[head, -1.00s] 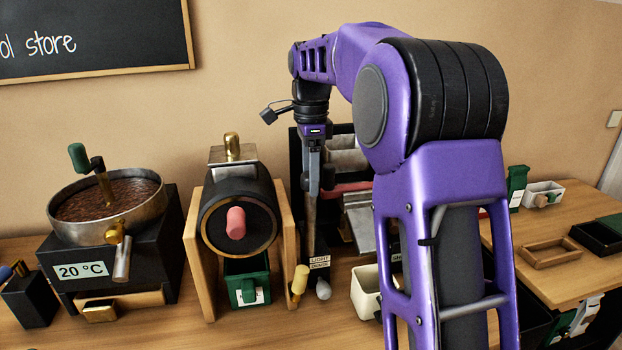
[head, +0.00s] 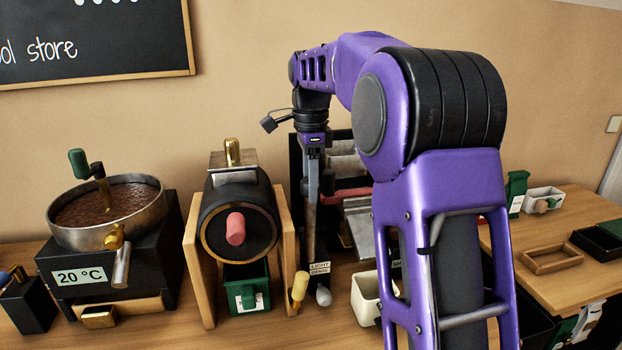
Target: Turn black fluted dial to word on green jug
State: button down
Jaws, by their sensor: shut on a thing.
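My gripper (head: 313,205) hangs straight down in front of the dark machine right of the drum. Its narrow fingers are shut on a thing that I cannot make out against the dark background. The black fluted dial cannot be picked out. A small card reading LIGHT and DARK (head: 319,267) sits just below the fingers. A green jug-like container (head: 247,290) with a white label stands under the drum. Another tall green container (head: 516,190) with a white label stands on the right table. The words on both labels are too small to read.
The drum (head: 238,228) with a pink knob stands left of my gripper in a wooden frame. A round pan (head: 68,235) on a black box marked 20 °C is further left. A yellow-knobbed lever (head: 299,290) and white bin (head: 367,298) stand close below the gripper.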

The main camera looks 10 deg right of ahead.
jog(key=m+p, duration=0.2)
jog(key=m, duration=0.3)
jog(key=shift+r, duration=0.15)
jog(key=m, duration=0.3)
jog(key=shift+f, duration=0.2)
jog(key=shift+c, duration=2.2)
grip_release()
jog(key=shift+r, duration=2.55)
